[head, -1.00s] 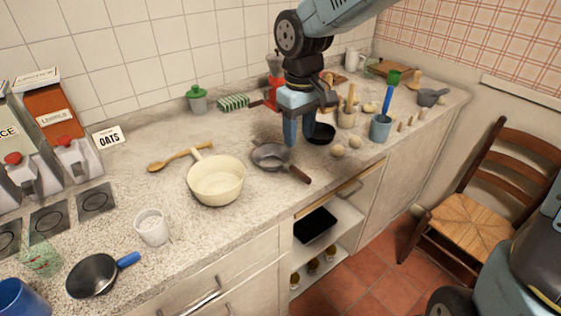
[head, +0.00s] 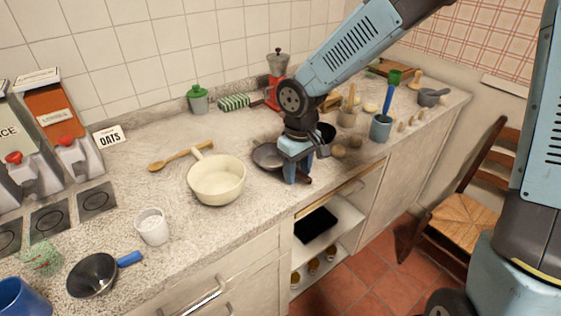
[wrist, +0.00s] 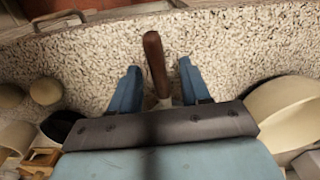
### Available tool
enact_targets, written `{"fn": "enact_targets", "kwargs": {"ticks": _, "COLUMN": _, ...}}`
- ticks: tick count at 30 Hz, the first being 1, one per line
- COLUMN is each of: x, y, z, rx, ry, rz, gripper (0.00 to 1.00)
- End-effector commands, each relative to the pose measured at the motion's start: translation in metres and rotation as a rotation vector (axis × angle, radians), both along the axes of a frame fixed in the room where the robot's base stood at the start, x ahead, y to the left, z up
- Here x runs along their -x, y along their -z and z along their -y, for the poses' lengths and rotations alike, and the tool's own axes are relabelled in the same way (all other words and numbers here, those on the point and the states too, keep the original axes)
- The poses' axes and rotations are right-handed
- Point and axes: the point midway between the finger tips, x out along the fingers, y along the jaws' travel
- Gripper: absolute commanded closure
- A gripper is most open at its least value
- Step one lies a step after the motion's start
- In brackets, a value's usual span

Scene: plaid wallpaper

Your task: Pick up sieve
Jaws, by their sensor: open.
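The sieve (head: 267,156) looks like a shallow grey bowl with a brown handle. It lies on the counter, right of the cream pot. My gripper (head: 297,178) is over its handle, fingers pointing down. In the wrist view the brown handle (wrist: 154,60) runs between the two blue fingertips of my gripper (wrist: 158,80), with a gap on each side. My gripper is open and holds nothing. In the wrist view the sieve's bowl is hidden behind my gripper's body; in the head view my gripper covers part of the handle.
The cream pot (head: 217,182) stands close on the left. A dark bowl (head: 326,131) and round, egg-like items (head: 339,151) are close on the right. The counter's front edge is just beyond the handle. A wooden spoon (head: 178,158) lies behind the pot.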

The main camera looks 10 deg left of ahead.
Motion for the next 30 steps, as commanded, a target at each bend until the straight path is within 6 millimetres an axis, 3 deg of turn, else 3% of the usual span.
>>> {"fn": "enact_targets", "kwargs": {"ticks": 5, "x": 0.0005, "y": 0.0136, "z": -0.0001, "rx": 0.001, "ry": -0.002, "rz": -0.001, "gripper": 0.53}}
{"fn": "enact_targets", "kwargs": {"ticks": 13, "x": 0.0001, "y": 0.0151, "z": 0.0003, "rx": 0.000, "ry": -0.001, "rz": 0.000, "gripper": 0.53}}
{"fn": "enact_targets", "kwargs": {"ticks": 27, "x": 0.0000, "y": 0.0148, "z": 0.0004, "rx": 0.000, "ry": 0.000, "rz": 0.000, "gripper": 0.98}}
{"fn": "enact_targets", "kwargs": {"ticks": 30, "x": 0.0000, "y": 0.0148, "z": 0.0004, "rx": 0.000, "ry": 0.000, "rz": 0.000, "gripper": 1.00}}
